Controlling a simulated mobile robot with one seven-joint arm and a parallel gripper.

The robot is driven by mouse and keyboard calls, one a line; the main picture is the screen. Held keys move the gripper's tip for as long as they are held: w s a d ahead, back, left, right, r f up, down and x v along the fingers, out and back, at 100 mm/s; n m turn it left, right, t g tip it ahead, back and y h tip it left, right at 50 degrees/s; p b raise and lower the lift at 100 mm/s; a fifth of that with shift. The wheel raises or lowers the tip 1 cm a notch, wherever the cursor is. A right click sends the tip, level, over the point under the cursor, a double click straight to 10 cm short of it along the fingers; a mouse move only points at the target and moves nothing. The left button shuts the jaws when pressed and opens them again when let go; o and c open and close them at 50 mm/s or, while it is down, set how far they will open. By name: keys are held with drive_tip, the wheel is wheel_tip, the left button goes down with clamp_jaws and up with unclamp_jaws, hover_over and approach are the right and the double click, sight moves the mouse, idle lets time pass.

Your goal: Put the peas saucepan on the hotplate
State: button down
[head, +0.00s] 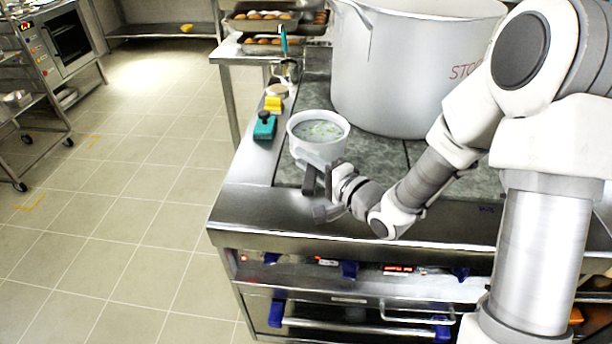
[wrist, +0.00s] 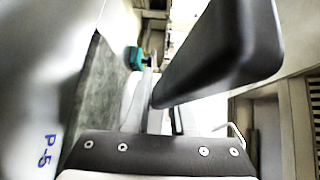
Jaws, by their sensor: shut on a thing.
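The peas saucepan (head: 318,136) is a small white pan with pale liquid and green bits inside. It is upright at the left front of the dark hotplate (head: 378,158); I cannot tell whether its base touches the surface. My gripper (head: 318,180) is at the pan's near side, shut on its handle, which the fingers mostly hide. In the wrist view a dark finger (wrist: 220,50) fills the upper middle, and the pan is hard to make out.
A large stockpot (head: 415,70) stands behind on the cooktop. Trays of brown items (head: 262,18) stand at the back.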

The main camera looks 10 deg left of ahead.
drive_tip(key=shift+w+f+b, duration=0.1)
drive_tip(key=shift+f+b, duration=0.45)
drive_tip(key=shift+f, duration=1.35)
drive_tip(key=c, duration=1.2)
unclamp_jaws()
drive_tip(key=shift+f, duration=0.25)
drive_tip(key=o, duration=0.4)
drive_tip(key=shift+o, duration=0.2)
